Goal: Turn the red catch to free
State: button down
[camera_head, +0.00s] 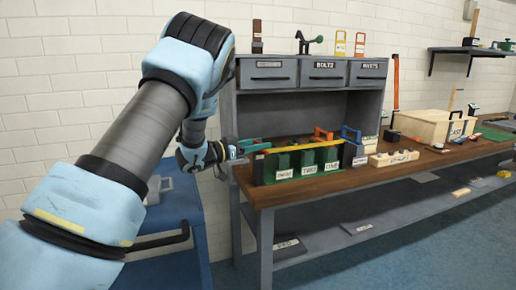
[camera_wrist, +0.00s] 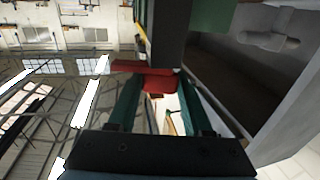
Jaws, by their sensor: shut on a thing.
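The red catch (camera_wrist: 143,69) shows in the middle of the wrist view, a flat red bar with a rounded red block. My gripper (camera_wrist: 158,84) is shut on this red block, with one green finger on either side. In the head view my gripper (camera_head: 236,153) is at the left end of the workbench, beside the green boxes.
Green labelled boxes (camera_head: 309,160) with a yellow bar across them stand on the wooden bench top (camera_head: 330,182), close right of my gripper. The grey drawer unit (camera_head: 311,74) rises behind.

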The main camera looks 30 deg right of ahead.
jog(key=shift+m+g, duration=1.2)
jog(key=shift+g, duration=0.6)
jog(key=shift+d+g, duration=0.1)
jog(key=shift+g, duration=0.3)
jog(key=shift+c, duration=1.6)
grip_release()
jog(key=w+a+b, duration=0.1)
jog(key=a+b, duration=0.1)
jog(key=a, duration=0.8)
jog(key=shift+w+a+b, duration=0.25)
jog(key=shift+a+b, duration=0.05)
jog(key=shift+a, duration=0.1)
